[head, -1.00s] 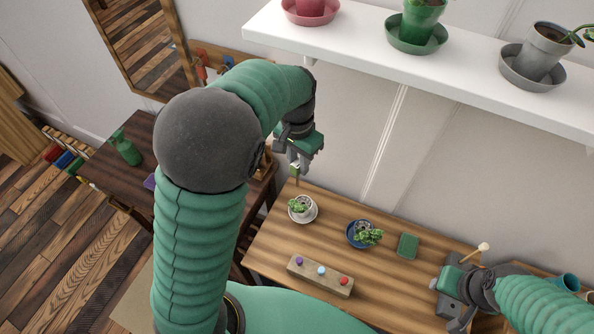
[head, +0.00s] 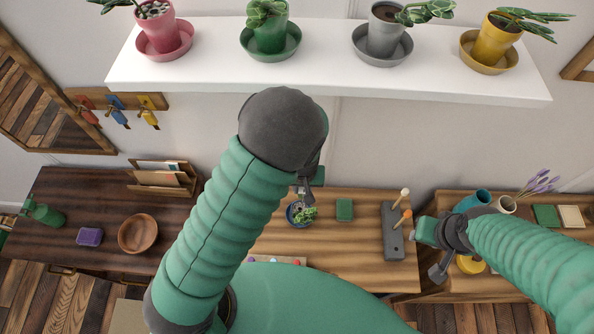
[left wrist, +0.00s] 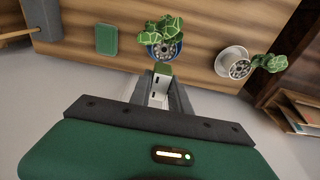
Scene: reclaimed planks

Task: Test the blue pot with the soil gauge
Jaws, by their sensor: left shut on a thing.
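The blue pot (head: 293,217), with a leafy green plant, stands on the table at the middle; it also shows in the left wrist view (left wrist: 178,50). My left gripper (head: 305,190) is right above its back edge, pointing down. In the left wrist view, the left gripper (left wrist: 160,92) is shut on a small pale piece with a green end, apparently the soil gauge (left wrist: 162,69). The gauge's tip is hidden, so I cannot tell whether it touches the soil. My right gripper (head: 428,232) is beside a grey holder; its fingers are unclear.
The grey holder (head: 392,240) has wooden-handled sticks. A green pad (head: 344,210) lies right of the blue pot. A white pot (left wrist: 236,62) stands near it. A white shelf (head: 330,75) with several potted plants overhangs the back. A block with coloured knobs lies in front.

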